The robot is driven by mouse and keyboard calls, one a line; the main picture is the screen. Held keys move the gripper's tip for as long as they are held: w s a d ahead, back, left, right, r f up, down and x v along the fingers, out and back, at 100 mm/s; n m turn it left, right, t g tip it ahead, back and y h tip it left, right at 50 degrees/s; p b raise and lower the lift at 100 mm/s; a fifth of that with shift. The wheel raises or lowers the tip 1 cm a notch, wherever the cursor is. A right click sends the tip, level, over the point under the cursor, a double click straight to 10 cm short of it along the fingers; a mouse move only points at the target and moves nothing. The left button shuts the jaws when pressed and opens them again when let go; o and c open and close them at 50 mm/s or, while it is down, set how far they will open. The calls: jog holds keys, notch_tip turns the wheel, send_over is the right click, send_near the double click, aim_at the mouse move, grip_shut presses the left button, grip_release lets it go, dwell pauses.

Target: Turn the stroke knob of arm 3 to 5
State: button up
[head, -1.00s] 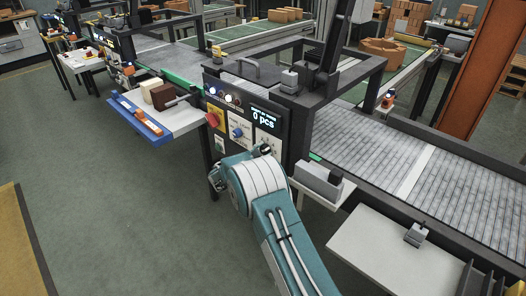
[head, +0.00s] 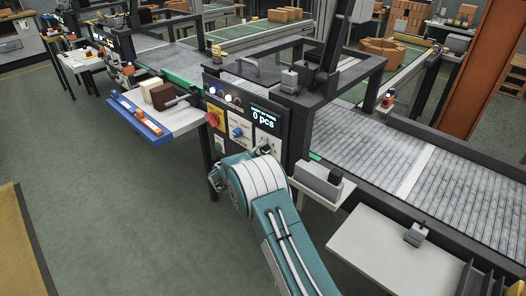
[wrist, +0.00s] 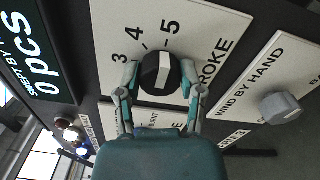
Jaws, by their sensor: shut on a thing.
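The stroke knob (wrist: 160,73) is a dark, faceted knob with a pale face, on a white plate (wrist: 110,20) marked 3, 4, 5 and STROKE in the wrist view. My gripper (wrist: 159,76) has one teal finger on each side of the knob and is shut on it. The plate's numbers stand above the knob in this view, with the 5 nearly straight above it. In the head view, my arm hides the knob on the dark control panel (head: 248,108).
A WIND BY HAND plate with a grey knob (wrist: 281,107) is at right in the wrist view. A display reading 0 pcs (head: 264,117), a red switch (head: 212,119) and a blue knob (head: 237,132) are on the panel. A grey conveyor (head: 400,170) runs behind.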

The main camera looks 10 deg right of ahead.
jog(key=shift+f, duration=0.15)
dwell(0.3)
jog(key=o, duration=1.2)
jog(key=shift+c, duration=0.2)
jog(key=shift+s+a, duration=0.1)
jog(key=shift+a, duration=0.05)
jog(key=v, duration=1.1)
jog(key=shift+s+a, duration=0.15)
jog(key=shift+a, duration=0.15)
